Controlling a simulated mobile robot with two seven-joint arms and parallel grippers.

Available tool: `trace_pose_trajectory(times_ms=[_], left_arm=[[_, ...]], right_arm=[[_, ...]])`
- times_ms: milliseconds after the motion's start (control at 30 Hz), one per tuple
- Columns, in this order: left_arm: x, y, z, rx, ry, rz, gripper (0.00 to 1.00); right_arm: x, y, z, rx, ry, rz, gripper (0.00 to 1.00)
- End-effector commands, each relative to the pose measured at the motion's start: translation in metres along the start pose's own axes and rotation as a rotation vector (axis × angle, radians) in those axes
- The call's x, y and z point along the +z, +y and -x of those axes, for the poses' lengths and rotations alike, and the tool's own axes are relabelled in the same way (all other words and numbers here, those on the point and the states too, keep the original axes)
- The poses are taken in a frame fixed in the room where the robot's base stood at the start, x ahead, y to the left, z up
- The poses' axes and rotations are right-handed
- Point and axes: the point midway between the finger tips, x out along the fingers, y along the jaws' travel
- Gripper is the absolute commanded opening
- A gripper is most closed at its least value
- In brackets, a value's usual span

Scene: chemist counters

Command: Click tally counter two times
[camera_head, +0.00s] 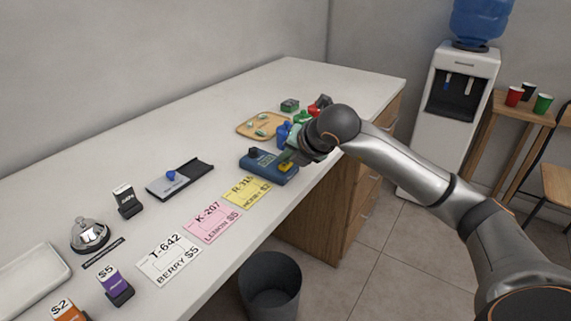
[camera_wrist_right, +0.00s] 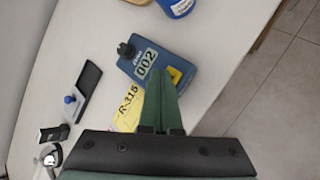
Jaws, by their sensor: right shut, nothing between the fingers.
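The tally counter (camera_head: 262,168) is a blue box with a black knob, lying on the white counter near its front edge. In the right wrist view the tally counter (camera_wrist_right: 131,68) shows "002" on its white display and a yellow button beside it. My right gripper (camera_head: 290,158) is at the counter's right end, close to the yellow button. In the wrist view its green fingers (camera_wrist_right: 160,74) are together with nothing between them, their tips over the blue box near the display and button. I cannot tell whether they touch it. My left gripper is in neither view.
Yellow (camera_head: 246,191), pink (camera_head: 212,221) and white (camera_head: 168,258) tickets lie left of the device. A black-and-grey slider device (camera_head: 180,178), a bell (camera_head: 90,235) and a wooden tray (camera_head: 250,129) are also on the counter (camera_head: 120,165). A bin (camera_head: 270,285) stands below.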

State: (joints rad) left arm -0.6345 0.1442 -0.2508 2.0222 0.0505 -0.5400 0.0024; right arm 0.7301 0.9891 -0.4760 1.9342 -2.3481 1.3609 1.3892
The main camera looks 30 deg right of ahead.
Motion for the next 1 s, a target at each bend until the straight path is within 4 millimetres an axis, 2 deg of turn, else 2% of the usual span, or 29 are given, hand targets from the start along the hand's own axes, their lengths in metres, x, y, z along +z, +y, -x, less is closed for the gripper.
trace_pose_trajectory(times_ms=[467,800,1000], left_arm=[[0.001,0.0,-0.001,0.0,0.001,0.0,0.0],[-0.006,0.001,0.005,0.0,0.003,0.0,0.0],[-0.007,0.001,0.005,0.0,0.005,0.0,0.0]], right_arm=[[-0.001,-0.001,-0.001,-0.001,0.002,0.0,0.0],[0.007,0.007,0.01,0.0,0.002,0.0,0.0],[0.007,0.007,0.01,-0.001,0.002,0.0,0.0]])
